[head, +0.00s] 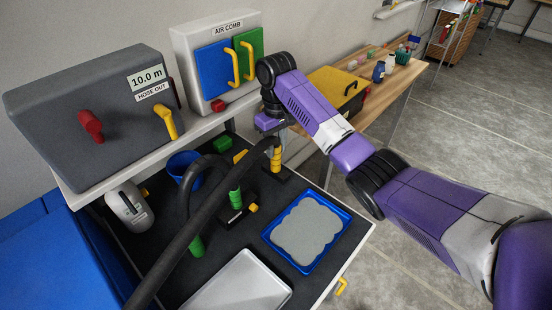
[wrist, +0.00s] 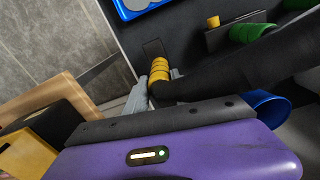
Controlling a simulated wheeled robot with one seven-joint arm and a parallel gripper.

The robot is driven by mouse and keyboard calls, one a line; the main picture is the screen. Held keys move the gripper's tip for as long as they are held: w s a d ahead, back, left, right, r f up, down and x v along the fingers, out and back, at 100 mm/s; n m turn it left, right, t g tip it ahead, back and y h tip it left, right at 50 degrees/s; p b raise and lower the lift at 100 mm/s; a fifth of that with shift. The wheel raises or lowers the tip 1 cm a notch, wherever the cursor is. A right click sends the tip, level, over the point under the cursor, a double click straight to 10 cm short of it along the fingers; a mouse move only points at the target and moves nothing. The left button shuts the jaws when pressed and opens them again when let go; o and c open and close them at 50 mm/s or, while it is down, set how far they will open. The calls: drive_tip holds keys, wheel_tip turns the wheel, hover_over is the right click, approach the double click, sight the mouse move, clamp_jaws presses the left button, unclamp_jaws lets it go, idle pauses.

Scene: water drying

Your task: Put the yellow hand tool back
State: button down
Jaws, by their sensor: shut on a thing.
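The yellow hand tool (head: 277,158) has a ringed yellow grip. In the head view it hangs below my gripper (head: 275,138), above or at a dark block on the black worktop. I cannot tell whether it touches that block. In the wrist view the yellow rings of the tool (wrist: 159,70) show at the grey fingers of my gripper (wrist: 156,82), which is shut on it. A thick black hose (head: 215,205) runs from the lower left up to the tool's top. It also crosses the wrist view (wrist: 235,72) and hides part of the tool.
A green-ringed tool (head: 235,200) stands left of the yellow one. A blue tray (head: 272,238) with a grey pad lies in front, and a white tray (head: 240,285) is nearer. A blue cup (head: 176,163) and the hose-out box (head: 75,130) are at left.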

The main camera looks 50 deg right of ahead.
sight(276, 157)
drive_tip(key=shift+f, duration=2.1)
drive_tip(key=c, duration=1.1)
unclamp_jaws()
drive_tip(key=shift+o, duration=0.2)
wheel_tip(276, 157, up, 12)
drive_tip(key=p, duration=0.2)
drive_tip(key=shift+r+p, duration=0.2)
drive_tip(key=shift+p, duration=0.15)
drive_tip(key=shift+f, duration=0.1)
